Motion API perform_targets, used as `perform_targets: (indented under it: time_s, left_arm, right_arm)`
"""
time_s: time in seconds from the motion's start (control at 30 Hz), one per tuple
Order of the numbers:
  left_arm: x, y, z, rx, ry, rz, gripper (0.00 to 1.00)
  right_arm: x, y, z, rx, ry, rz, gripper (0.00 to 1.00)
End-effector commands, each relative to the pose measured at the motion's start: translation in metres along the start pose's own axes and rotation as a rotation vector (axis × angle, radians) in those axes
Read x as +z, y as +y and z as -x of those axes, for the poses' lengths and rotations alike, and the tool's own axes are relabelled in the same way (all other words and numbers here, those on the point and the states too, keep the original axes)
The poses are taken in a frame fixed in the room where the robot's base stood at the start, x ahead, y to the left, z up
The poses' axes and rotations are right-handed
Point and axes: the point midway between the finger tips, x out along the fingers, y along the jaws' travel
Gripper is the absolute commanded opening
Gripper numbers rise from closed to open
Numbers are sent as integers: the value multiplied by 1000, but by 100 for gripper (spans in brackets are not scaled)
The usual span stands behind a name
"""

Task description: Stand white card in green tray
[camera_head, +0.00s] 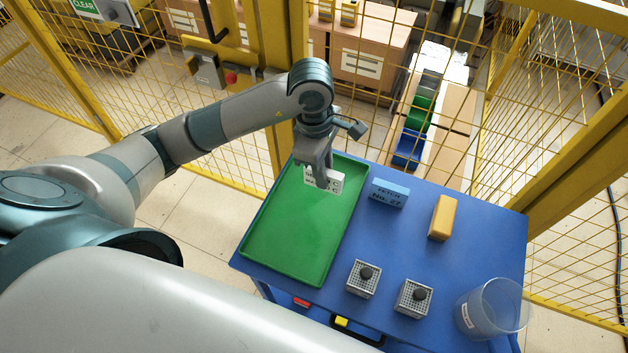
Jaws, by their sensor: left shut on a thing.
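The green tray (290,245) lies on the left part of the blue table. The white card (335,182) with dark print is upright over the far end of the tray. My left gripper (322,178) points down and is shut on the white card. The fingers hide part of the card. I cannot tell whether the card's lower edge touches the tray floor. My right gripper is not in view.
On the blue table (400,245), right of the tray, are a blue block (390,194), a yellow block (443,218), two perforated holders with dark knobs (364,279) (413,298) and a clear beaker (490,309). A yellow mesh fence (240,140) stands behind.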

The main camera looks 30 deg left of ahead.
Motion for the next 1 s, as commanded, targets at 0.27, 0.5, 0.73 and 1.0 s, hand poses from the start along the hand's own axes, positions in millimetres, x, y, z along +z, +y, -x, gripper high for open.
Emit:
perform_targets:
  time_s: [0.27,0.5,0.73,1.0]
  left_arm:
    - [-20,-11,-10,0,1,1,0]
    - [-20,-11,-11,1,0,0,0]
    - [-21,-12,-20,-3,-1,2,0]
    - [-24,-11,-48,0,0,1,0]
  right_arm:
    - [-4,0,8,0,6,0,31]
    - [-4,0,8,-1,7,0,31]
    - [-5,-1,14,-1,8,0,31]
    - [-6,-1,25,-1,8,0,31]
